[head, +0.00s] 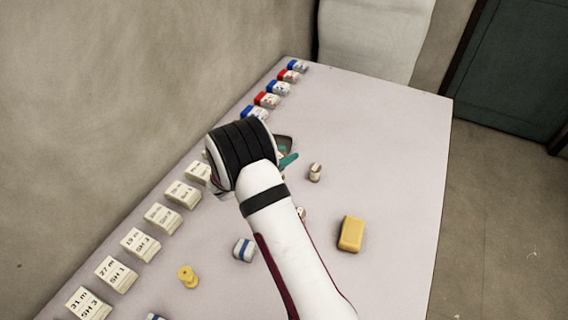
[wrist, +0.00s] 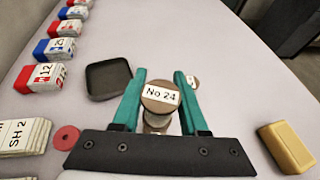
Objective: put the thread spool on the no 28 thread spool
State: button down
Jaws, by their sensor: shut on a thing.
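My gripper (wrist: 160,76) has teal fingers closed on a brown-topped thread spool labelled No 24 (wrist: 160,97), which sits upright between them in the wrist view. In the head view only a teal finger of my gripper (head: 288,160) shows; the arm hides the held spool. Another small spool (wrist: 193,82) stands just behind the right finger, its label mostly covered. A small spool with a pale label (head: 315,172) stands on the table right of my gripper in the head view. I cannot read No 28 on any spool.
A dark tray (wrist: 108,79) lies beyond the left finger. Labelled cards (head: 140,244) and red and blue boxes (head: 267,99) line the left edge. A yellow block (head: 351,234), a blue-white block (head: 243,249) and yellow discs (head: 187,275) lie nearer.

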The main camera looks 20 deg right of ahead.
jog(key=shift+f, duration=1.85)
jog(key=shift+f, duration=0.1)
jog(key=shift+c, duration=2.2)
grip_release()
